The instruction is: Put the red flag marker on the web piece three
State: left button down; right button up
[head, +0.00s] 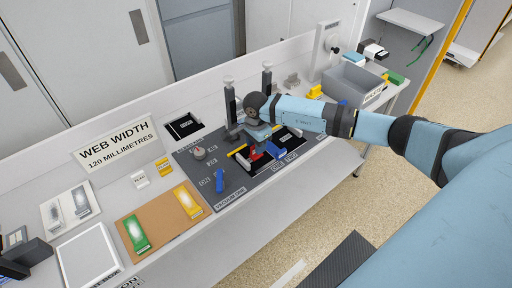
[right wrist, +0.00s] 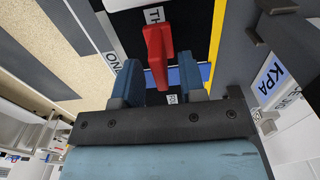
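The red flag marker (head: 255,154) is a small red piece at the vacuum table in the middle of the bench. In the right wrist view the red marker (right wrist: 157,50) lies ahead of and partly between the two blue fingertips. My right gripper (right wrist: 158,82) is open around its near end, with gaps on both sides. In the head view my right gripper (head: 254,136) is low over the table, its fingers partly hidden. Black web (right wrist: 190,25) lies beyond the marker, with a partly covered label starting "TH". I cannot tell whether the marker touches the web. My left gripper does not show.
The dark vacuum table (head: 235,193) holds a blue piece (head: 220,181), a yellow bar (head: 238,150) and a knob (head: 199,152). Black posts (head: 231,103) stand behind my gripper. A brown board (head: 160,222) lies left, a grey bin (head: 352,84) right.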

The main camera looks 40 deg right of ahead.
notch_tip(320, 180, up, 10)
jog(key=shift+f+b, duration=0.2)
jog(key=shift+b, duration=0.65)
jog(key=s+a+f+m+y, duration=0.1)
jog(key=s+a+y, duration=0.1)
jog(key=a, duration=0.4)
jog(key=s+a+f+m+y, duration=0.1)
jog(key=s+a+f+y, duration=0.1)
jog(key=a, duration=0.4)
jog(key=s+a+f+g+y, duration=0.1)
jog(key=s+a+y, duration=0.2)
jog(key=a+y, duration=0.2)
jog(key=shift+s+a+f+m, duration=0.2)
jog(key=shift+a+f+m, duration=0.15)
jog(key=shift+a, duration=0.2)
jog(key=s+a+r+m+t+y, duration=0.3)
jog(key=s+a+m+t+y, duration=0.2)
jog(key=a+m+y, duration=0.55)
jog(key=s+d+f+n+t+h, duration=0.2)
jog(key=s+f+n+h, duration=0.3)
jog(key=n, duration=0.6)
jog(key=s+d+f+n+t+h, duration=0.2)
jog(key=s+d+f+n+h, duration=0.2)
jog(key=f+n, duration=0.3)
jog(key=s+d+f+n+t+h, duration=0.3)
jog(key=s+d+f+n+h, duration=0.2)
jog(key=n, duration=1)
jog(key=shift+s+d+f+h, duration=0.15)
jog(key=shift+s+f+h, duration=0.15)
jog(key=shift+f+h, duration=0.6)
